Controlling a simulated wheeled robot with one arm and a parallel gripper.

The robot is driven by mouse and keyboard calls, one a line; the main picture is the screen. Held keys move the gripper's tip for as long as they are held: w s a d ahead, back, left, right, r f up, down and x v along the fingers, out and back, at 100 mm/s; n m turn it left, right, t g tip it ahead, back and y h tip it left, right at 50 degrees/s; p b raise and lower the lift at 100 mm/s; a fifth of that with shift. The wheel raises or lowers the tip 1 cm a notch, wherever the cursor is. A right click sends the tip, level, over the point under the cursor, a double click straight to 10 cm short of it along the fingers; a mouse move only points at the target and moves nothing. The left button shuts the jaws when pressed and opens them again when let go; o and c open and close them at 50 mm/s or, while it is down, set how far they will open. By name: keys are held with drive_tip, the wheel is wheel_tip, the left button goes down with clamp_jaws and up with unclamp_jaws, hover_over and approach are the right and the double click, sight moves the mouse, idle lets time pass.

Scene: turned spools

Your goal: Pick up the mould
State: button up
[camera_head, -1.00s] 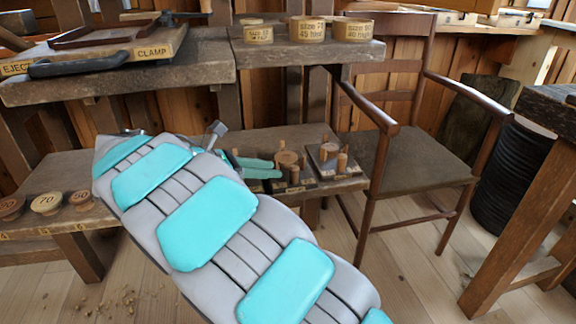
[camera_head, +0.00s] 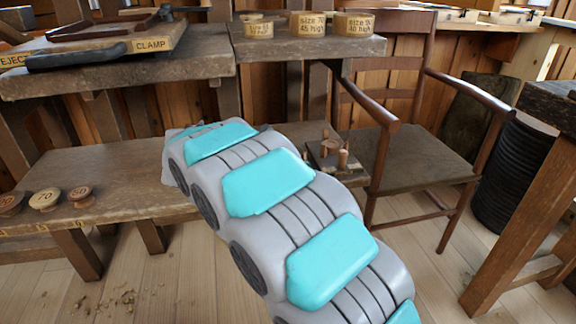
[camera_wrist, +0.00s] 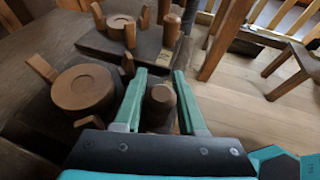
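No part is labelled as the mould, so I cannot tell which piece it is. In the wrist view, a dark brown round-topped wooden peg (camera_wrist: 160,100) stands between the teal fingers of my gripper (camera_wrist: 160,76). The fingers are apart, one on each side of the peg, with a gap visible at both sides. To the left is a round wooden disc (camera_wrist: 83,88) with upright pegs around it. A similar disc (camera_wrist: 120,22) with pegs stands on a farther board (camera_wrist: 140,48). In the head view, my arm hides the gripper and the nearer set.
The farther pegged board (camera_head: 328,160) is at the right end of the low bench (camera_head: 130,180). A wooden armchair (camera_head: 420,160) stands close to its right. Numbered round spools (camera_head: 45,199) sit at the bench's left. Size-marked tubs (camera_head: 354,25) stand on the upper shelf.

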drive_tip(key=shift+c, duration=0.2)
clamp_jaws()
idle(0.5)
